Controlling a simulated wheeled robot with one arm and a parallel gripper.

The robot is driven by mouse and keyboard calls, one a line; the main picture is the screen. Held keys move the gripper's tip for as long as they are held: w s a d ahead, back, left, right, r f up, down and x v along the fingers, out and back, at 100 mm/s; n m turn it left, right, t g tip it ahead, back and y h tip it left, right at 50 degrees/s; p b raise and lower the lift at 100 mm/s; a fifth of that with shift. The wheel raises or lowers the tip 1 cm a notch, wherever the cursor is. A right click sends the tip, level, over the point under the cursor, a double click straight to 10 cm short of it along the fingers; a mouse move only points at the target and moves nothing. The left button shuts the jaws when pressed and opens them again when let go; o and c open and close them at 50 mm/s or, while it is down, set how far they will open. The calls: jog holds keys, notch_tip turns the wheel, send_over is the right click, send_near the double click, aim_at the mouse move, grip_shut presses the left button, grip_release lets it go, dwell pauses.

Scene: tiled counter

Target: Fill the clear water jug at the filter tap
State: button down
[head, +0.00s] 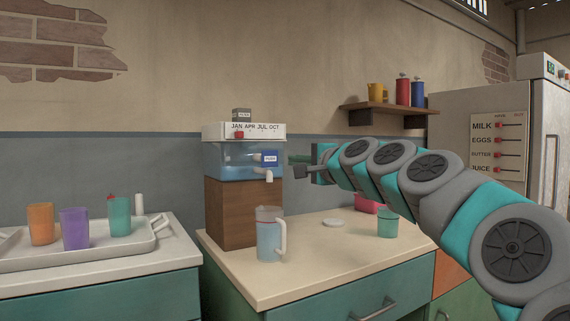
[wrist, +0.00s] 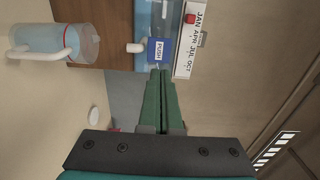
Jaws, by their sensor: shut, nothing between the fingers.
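The clear jug (head: 268,240) stands upright on the counter below the white filter tap (head: 264,174); its handle points right. It looks pale blue up to about its red line, also in the wrist view (wrist: 45,42). The filter tank (head: 228,160) holds blue water and sits on a brown wooden block. A blue PUSH tab (head: 270,157) is on its front, beside the tap. My gripper (head: 290,160) is shut and empty just right of the tab. In the wrist view its fingertips (wrist: 160,72) lie close to the PUSH tab (wrist: 160,50); contact is unclear. No water stream shows.
A white disc (head: 334,223) and a teal cup (head: 387,224) are on the counter right of the jug. A tray (head: 60,258) with several coloured cups stands on the left counter, across a gap. A shelf (head: 388,112) and a fridge stand at right.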

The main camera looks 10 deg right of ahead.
jog(key=shift+v, duration=1.35)
jog(key=s+a+f+n+g+y, duration=0.1)
jog(key=s+a+f+n+g, duration=0.25)
jog(key=a+f, duration=0.3)
jog(key=s+a+f+n+g, duration=0.25)
jog(key=s+a+f, duration=0.2)
jog(key=f, duration=0.35)
jog(key=s+a+f+n+g+h, duration=0.1)
jog(key=s+f+n+g, duration=0.1)
jog(key=s+f, duration=0.35)
jog(key=s+a+f+n+g+h, duration=0.1)
jog(key=s+a+f+n+g, duration=0.15)
jog(key=f, duration=0.65)
jog(key=s+d+f+n+g+h, duration=0.1)
jog(key=s+d+f+g, duration=0.1)
jog(key=s+f, duration=0.4)
jog(key=s+d+f+n+g+h, duration=0.1)
jog(key=s+d+f+g+h, duration=0.1)
jog(key=s+f, duration=0.5)
jog(key=s+d+f+n+g+h, duration=0.1)
jog(key=s+d+f+g, duration=0.3)
jog(key=s, duration=1.1)
notch_tip(320, 180, down, 2)
jog(key=shift+d+f+n+h, duration=0.3)
jog(key=shift+d+n, duration=0.15)
jog(key=shift+d, duration=0.6)
